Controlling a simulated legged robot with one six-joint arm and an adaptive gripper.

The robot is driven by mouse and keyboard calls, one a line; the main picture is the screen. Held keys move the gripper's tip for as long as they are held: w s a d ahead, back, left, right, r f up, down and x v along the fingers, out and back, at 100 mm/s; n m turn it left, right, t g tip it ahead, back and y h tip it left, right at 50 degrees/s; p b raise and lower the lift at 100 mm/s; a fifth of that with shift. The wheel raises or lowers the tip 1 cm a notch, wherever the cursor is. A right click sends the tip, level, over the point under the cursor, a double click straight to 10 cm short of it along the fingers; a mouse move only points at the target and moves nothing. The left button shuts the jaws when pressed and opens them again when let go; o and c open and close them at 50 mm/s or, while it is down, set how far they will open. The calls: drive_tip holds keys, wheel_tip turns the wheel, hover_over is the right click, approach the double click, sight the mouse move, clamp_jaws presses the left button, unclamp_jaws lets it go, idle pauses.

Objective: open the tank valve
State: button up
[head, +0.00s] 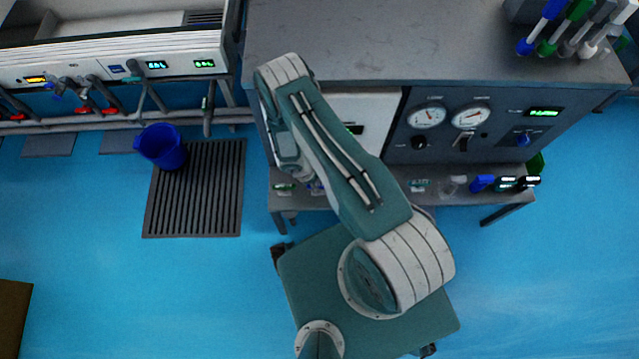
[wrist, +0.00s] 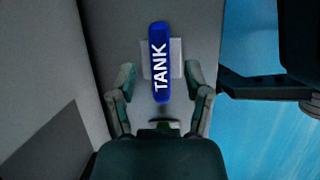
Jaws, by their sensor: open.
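The tank valve (wrist: 159,62) is a blue bar handle with the white word TANK. In the wrist view it stands lengthwise in the picture, in front of a light grey square plate (wrist: 176,52) on a grey panel. My gripper (wrist: 160,80) is open, with one finger on each side of the handle's lower half. Gaps show between both fingers and the handle; I cannot tell the depth between them. In the head view my arm covers part of the bench, and neither the gripper nor the tank valve can be made out there.
A grey bench (head: 370,45) with gauges (head: 427,116) stands in front of my base. A blue bucket (head: 161,146) stands on a dark slatted mat (head: 195,205) at left. Blue floor (head: 540,270) is clear at right.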

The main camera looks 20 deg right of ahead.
drive_tip(key=shift+x, duration=1.15)
clamp_jaws()
drive_tip(key=shift+n, duration=0.4)
drive_tip(key=n+t, duration=0.1)
drive_tip(key=n, duration=0.2)
drive_tip(key=shift+n+t, duration=0.3)
drive_tip(key=shift+t, duration=0.1)
drive_tip(key=shift+w+n+t, duration=0.2)
drive_tip(key=shift+n+t, duration=0.4)
drive_tip(key=shift+n, duration=1.2)
